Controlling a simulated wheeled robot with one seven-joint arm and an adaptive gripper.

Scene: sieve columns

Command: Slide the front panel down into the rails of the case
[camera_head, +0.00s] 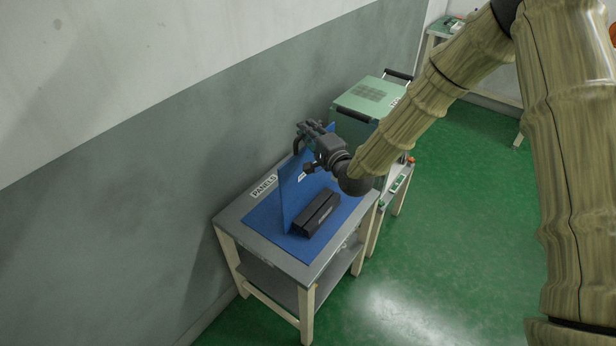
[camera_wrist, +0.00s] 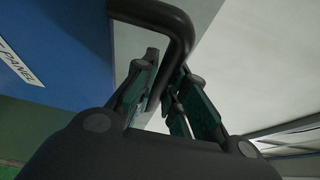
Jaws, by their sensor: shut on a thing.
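The blue front panel (camera_head: 291,197) stands upright over the left table, beside or just above a black slotted block (camera_head: 317,213). I cannot tell whether its lower edge touches anything. In the wrist view the panel (camera_wrist: 60,50) fills the upper left, with part of a white label showing. My gripper (camera_head: 304,139) is at the panel's top. In the wrist view its fingers (camera_wrist: 172,92) are shut on the panel's black bar handle (camera_wrist: 165,14). The green case (camera_head: 368,98) stands behind and to the right, with its vented top showing. My arm partly covers it and its rails are hidden.
The grey table (camera_head: 232,217) bears a blue mat (camera_head: 263,222) and a "PANELS" label (camera_head: 264,186). A grey wall (camera_head: 130,220) runs close behind it. The case stands on another table beside it. Open green floor (camera_head: 450,230) lies to the right.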

